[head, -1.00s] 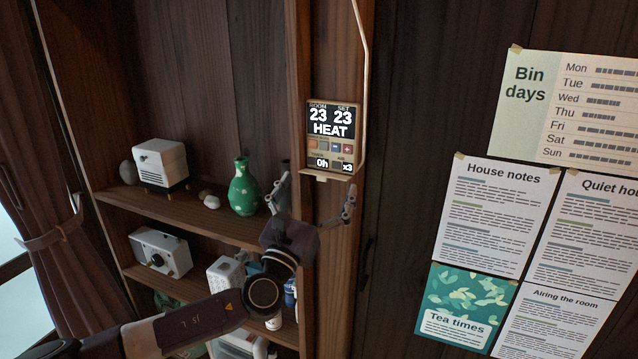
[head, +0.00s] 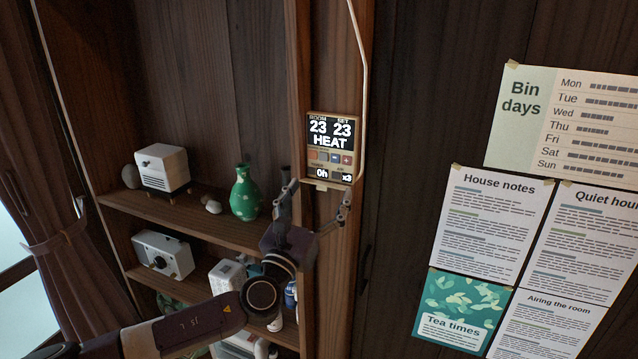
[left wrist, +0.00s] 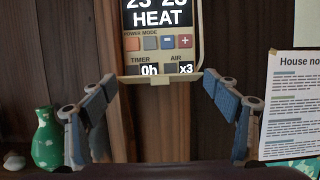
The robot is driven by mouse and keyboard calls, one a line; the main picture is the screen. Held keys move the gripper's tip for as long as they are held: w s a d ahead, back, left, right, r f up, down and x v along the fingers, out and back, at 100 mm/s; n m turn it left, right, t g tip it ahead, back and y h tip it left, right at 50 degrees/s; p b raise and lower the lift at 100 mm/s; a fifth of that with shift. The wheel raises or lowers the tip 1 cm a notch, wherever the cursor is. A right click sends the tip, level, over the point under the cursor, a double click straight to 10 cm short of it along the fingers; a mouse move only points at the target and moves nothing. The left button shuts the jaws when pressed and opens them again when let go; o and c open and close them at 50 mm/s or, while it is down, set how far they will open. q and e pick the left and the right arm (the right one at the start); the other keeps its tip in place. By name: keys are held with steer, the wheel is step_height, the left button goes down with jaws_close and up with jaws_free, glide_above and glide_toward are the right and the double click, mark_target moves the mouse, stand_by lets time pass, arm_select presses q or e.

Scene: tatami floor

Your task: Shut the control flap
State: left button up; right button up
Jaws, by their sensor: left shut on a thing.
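The wall control panel (head: 331,143) hangs on the wooden post, its lit screen reading 23, 23 and HEAT. Its buttons, timer and air readouts are uncovered. The control flap (left wrist: 180,78) shows as a thin beige edge with a small tab along the panel's bottom, sticking out almost edge-on, so the flap is open. My left gripper (head: 319,186) is at the panel's bottom from below, one finger on each side. In the left wrist view its fingers (left wrist: 160,81) are spread wide and closed on the flap's two sides. My right gripper is not in view.
Shelves on the left hold a green vase (head: 245,193), a white box-shaped device (head: 162,167) and several other items, close to my left arm. A pale cable (head: 361,80) runs down beside the panel. Paper notices (head: 488,220) are taped to the right wall.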

arm_select(q)
steer(key=shift+r+g+y+p, duration=0.3)
steer(key=shift+r+g+p, duration=0.7)
steer(key=shift+p, duration=2.4)
steer(key=shift+w+g+p, duration=0.1)
steer(key=shift+g+p, duration=0.4)
steer(key=shift+p, duration=0.1)
steer(key=shift+w+r+g+y, duration=0.1)
steer(key=shift+g+y, duration=0.2)
steer(key=shift+g, duration=0.1)
steer(key=shift+w+r+g+y, duration=0.1)
steer(key=shift+r+g+y, duration=0.2)
steer(key=shift+g, duration=0.6)
steer(key=shift+d, duration=0.1)
steer(key=o, duration=1.2)
steer(key=shift+w, duration=0.1)
steer(key=shift+c, duration=0.2)
steer(key=v, duration=1.2)
